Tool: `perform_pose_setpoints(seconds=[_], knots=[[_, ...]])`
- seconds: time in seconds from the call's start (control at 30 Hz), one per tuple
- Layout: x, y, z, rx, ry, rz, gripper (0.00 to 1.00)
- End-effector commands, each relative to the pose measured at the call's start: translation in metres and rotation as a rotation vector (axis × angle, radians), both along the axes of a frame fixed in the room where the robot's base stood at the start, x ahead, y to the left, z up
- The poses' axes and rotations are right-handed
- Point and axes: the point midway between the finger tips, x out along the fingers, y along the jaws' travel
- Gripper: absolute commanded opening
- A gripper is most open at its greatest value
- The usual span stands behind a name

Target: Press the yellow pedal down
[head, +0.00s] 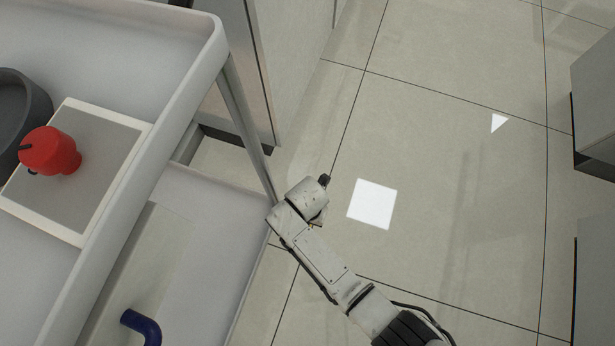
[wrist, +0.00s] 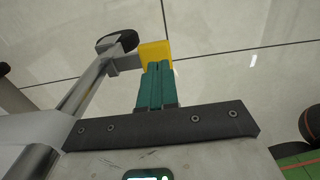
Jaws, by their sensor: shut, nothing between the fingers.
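The yellow pedal (wrist: 155,52) shows in the wrist view as a small yellow block low beside a caster at the foot of a metal leg. My gripper (wrist: 158,67) has its two green fingers shut together with nothing between them. The fingertips overlap the near edge of the pedal in the picture; I cannot tell whether they touch it. In the head view my arm reaches down beside the cart's leg, and I make out neither the pedal nor the fingers there.
A grey cart (head: 221,50) stands on the left. Its top holds a red object (head: 50,150) on a white-framed plate (head: 105,155) and a dark round dish (head: 18,110). A blue curved handle (head: 141,327) shows lower down. Tiled floor (head: 440,200) is open to the right, with grey cabinets (head: 597,95) beyond.

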Motion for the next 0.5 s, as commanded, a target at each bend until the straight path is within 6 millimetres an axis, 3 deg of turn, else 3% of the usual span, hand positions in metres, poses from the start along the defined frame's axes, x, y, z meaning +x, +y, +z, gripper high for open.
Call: perform_pose_setpoints(seconds=[0.03,0.2,0.5], knots=[[0.000,0.000,-0.010,-0.001,0.000,0.000,0.00],[0.000,0.000,-0.019,0.001,0.000,0.000,0.00],[0.000,0.000,-0.020,0.000,0.000,-0.001,0.00]])
